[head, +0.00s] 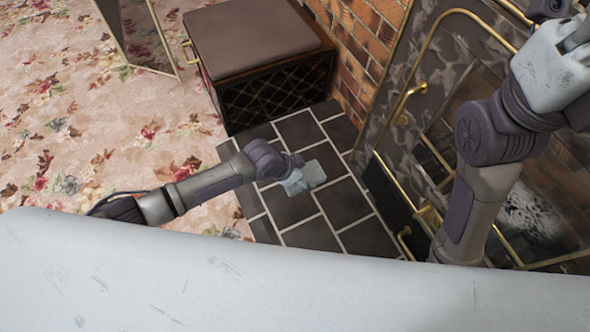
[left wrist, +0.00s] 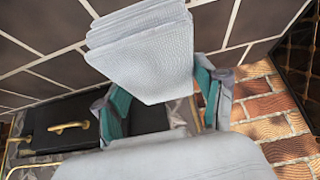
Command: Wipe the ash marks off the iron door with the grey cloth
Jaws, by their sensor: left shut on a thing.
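The grey cloth (head: 312,174) is a folded, pale pad above the dark tiled hearth. My left gripper (head: 293,184) is shut on it. In the left wrist view the cloth (left wrist: 145,50) sticks out between the teal fingers of the left gripper (left wrist: 165,98). The iron door (head: 400,95) is at the right in the head view, dark, gold-trimmed and mottled with grey smears. The cloth is left of the door and apart from it. My right arm covers part of the door area. The right gripper (head: 570,30) is at the top right, partly cut off; its fingers are unclear.
A dark box with a brown cushioned top (head: 255,40) stands beside the brick wall (head: 360,45). Gold handles and rails stick out from the fireplace front. The tiled hearth (head: 310,215) looks clear. A floral carpet (head: 90,130) lies to the left.

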